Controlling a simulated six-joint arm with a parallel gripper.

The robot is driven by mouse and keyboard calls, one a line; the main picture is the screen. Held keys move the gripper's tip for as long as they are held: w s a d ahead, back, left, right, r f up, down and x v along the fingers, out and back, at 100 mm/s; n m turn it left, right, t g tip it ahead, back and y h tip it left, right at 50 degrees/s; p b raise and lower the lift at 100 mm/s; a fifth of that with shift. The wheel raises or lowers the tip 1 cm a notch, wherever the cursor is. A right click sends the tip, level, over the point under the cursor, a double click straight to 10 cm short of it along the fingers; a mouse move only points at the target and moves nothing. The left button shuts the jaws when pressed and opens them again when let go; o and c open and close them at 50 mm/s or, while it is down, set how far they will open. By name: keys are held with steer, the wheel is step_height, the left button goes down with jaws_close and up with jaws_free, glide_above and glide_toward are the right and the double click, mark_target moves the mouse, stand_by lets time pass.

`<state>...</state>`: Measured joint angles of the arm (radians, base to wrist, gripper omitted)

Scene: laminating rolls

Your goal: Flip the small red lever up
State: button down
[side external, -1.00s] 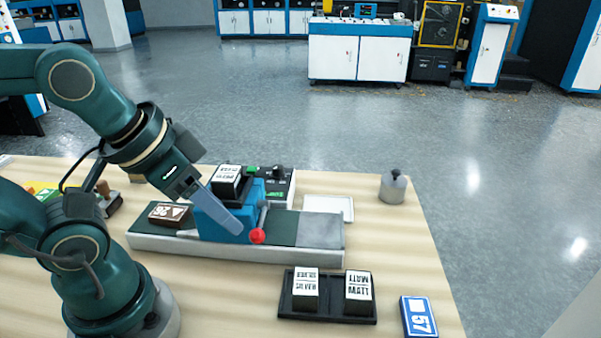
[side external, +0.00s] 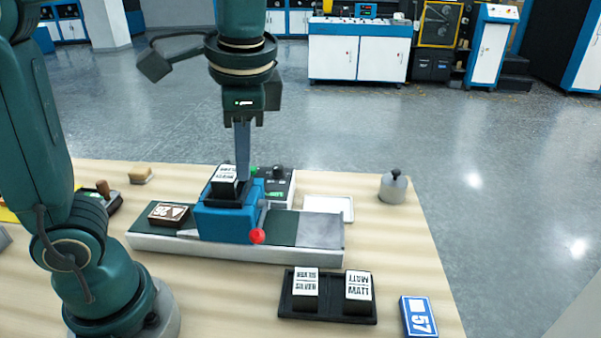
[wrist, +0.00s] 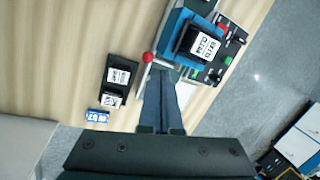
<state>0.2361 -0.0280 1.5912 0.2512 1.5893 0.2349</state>
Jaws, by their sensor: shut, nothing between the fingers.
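The lever with a red ball knob (side external: 257,236) is on the near side of the blue press unit (side external: 225,222); its ball hangs low, below the top of the unit. In the wrist view the red knob (wrist: 148,57) shows just left of my fingertips. My gripper (side external: 242,178) is shut and empty, pointing straight down, with its tips by the top of the blue unit, behind the red knob in the side view. Whether the tips touch anything I cannot tell. In the wrist view my gripper (wrist: 160,74) partly covers the area below the knob.
A black control box (side external: 287,182) with a green display stands behind the unit. A labelled block (side external: 226,174) sits on the unit, and a brown block (side external: 168,214) lies left. A black tray (side external: 332,310) with two blocks is in front. A weight (side external: 393,186) stands right.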

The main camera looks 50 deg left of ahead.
mark_target(261, 221)
steer(key=w+d+f+m+g+y, duration=0.2)
steer(key=w+d+f+m, duration=0.1)
steer(key=w+d+f, duration=0.1)
steer(key=shift+d+f, duration=0.75)
steer(key=shift+f, duration=0.15)
steer(key=shift+w, duration=0.1)
steer(key=shift+x, duration=5)
steer(key=shift+a+r+g, duration=0.15)
steer(key=shift+r+g, duration=0.3)
steer(key=shift+g, duration=0.05)
steer(key=shift+w+a+r+m+g+h, duration=0.15)
steer(key=shift+r+g+h, duration=0.25)
steer(key=shift+r, duration=0.2)
steer(key=shift+w+a+r+m+g+h, duration=0.1)
steer(key=shift+r+m+g+h, duration=0.15)
steer(key=shift+r+h, duration=0.3)
steer(key=shift+w+a+r+m+g+h, duration=0.1)
steer(key=shift+r+g+h, duration=0.25)
steer(key=shift+r, duration=0.3)
steer(key=shift+r, duration=0.1)
